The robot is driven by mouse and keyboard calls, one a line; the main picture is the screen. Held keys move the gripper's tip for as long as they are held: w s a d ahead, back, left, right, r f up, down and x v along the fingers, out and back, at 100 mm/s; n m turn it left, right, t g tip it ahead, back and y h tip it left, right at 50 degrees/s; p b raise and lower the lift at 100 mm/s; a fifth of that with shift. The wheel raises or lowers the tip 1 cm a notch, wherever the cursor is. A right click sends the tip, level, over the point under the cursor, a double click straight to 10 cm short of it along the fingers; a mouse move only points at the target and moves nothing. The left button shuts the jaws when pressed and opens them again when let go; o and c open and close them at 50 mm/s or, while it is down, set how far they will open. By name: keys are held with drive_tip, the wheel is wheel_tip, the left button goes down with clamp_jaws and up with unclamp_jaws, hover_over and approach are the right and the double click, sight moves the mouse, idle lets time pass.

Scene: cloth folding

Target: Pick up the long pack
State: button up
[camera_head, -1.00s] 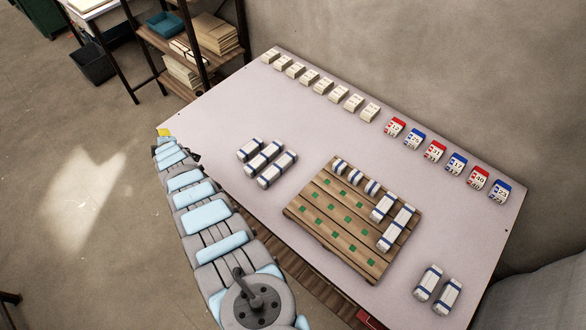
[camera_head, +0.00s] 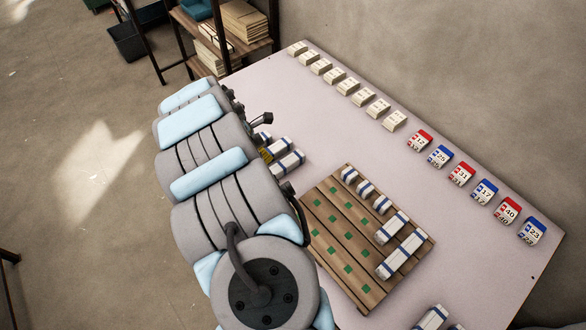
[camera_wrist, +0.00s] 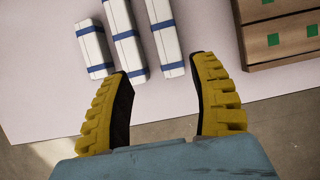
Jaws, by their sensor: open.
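Three white packs with blue bands lie side by side on the table, left of the pallet. In the wrist view the left pack (camera_wrist: 93,48) looks shortest. The middle pack (camera_wrist: 126,40) and right pack (camera_wrist: 164,38) run past the top edge, so their full lengths are hidden. In the head view my arm partly covers this group; the nearest pack (camera_head: 289,164) shows best. My gripper (camera_wrist: 162,66) is open and empty. Its yellow fingers straddle the line of the right pack's near end, with the middle pack's end close to the left fingertip. Its height above them is unclear.
A wooden pallet (camera_head: 326,241) with green squares holds several banded packs along its far and right sides. Cream blocks (camera_head: 349,86) and red or blue numbered blocks (camera_head: 486,191) line the back edge. Another pack (camera_head: 431,318) lies at the front right. The table middle is clear.

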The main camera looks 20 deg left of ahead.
drive_tip(key=b, duration=0.3)
approach(279, 166)
drive_tip(key=x, duration=0.5)
drive_tip(key=shift+a+f, duration=0.15)
drive_tip(key=shift+f, duration=0.1)
drive_tip(key=shift+d+x, duration=0.2)
drive_tip(key=shift+x, duration=1.4)
drive_tip(key=shift+b+x, duration=0.75)
drive_tip(key=shift+x, duration=0.5)
drive_tip(key=shift+w+d+f, duration=0.2)
drive_tip(key=shift+f, duration=0.2)
drive_tip(key=c, duration=1)
